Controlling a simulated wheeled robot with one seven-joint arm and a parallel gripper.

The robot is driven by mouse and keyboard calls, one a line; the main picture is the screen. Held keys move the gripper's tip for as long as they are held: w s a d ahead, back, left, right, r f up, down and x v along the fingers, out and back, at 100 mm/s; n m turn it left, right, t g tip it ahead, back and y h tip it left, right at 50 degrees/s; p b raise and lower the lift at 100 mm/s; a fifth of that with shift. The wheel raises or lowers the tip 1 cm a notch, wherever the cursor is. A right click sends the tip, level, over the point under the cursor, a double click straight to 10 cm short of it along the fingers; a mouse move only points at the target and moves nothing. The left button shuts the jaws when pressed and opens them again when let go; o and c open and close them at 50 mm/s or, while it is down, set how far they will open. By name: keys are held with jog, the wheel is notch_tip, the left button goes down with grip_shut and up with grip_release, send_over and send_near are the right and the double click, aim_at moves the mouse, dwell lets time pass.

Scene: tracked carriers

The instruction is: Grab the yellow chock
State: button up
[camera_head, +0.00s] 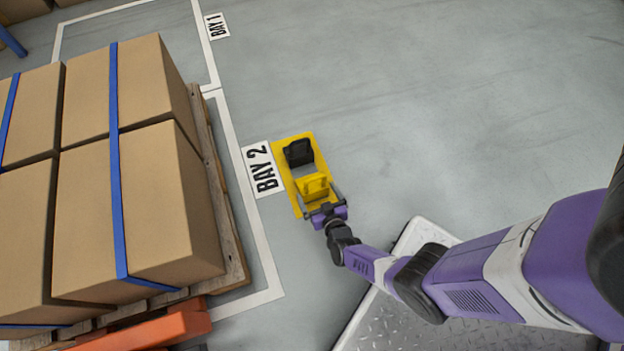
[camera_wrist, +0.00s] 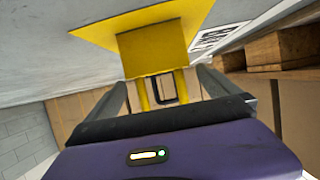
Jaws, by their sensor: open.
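The yellow chock (camera_head: 313,184) stands on a flat yellow base plate (camera_head: 284,170) on the floor, beside the BAY 2 sign. In the wrist view the chock (camera_wrist: 153,52) is a yellow block with two yellow posts coming toward my gripper and a dark loop between them. My gripper (camera_head: 324,201) is at the chock's near side. In the wrist view my gripper (camera_wrist: 162,84) is open, one finger on each side of the posts, with gaps visible. The fingertips' depth along the posts is hard to judge.
A black block (camera_head: 298,152) stands on the same plate, behind the chock. Strapped cartons (camera_head: 130,170) on a wooden pallet (camera_head: 232,225) stand to the left, with orange forks (camera_head: 150,330) below. A metal tread plate (camera_head: 395,310) lies near my arm. Floor to the right is clear.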

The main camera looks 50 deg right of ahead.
aim_at(313, 185)
jog(key=b+x, duration=0.3)
jog(key=x, duration=0.2)
jog(key=shift+w+d+f+b, duration=0.1)
jog(key=shift+d+f+b, duration=0.15)
jog(key=shift+f+b, duration=0.2)
jog(key=shift+w+d, duration=0.15)
jog(key=shift+w, duration=0.1)
jog(key=c, duration=1.4)
jog(key=shift+r, duration=0.1)
jog(key=shift+c, duration=1.4)
jog(key=shift+r, duration=0.2)
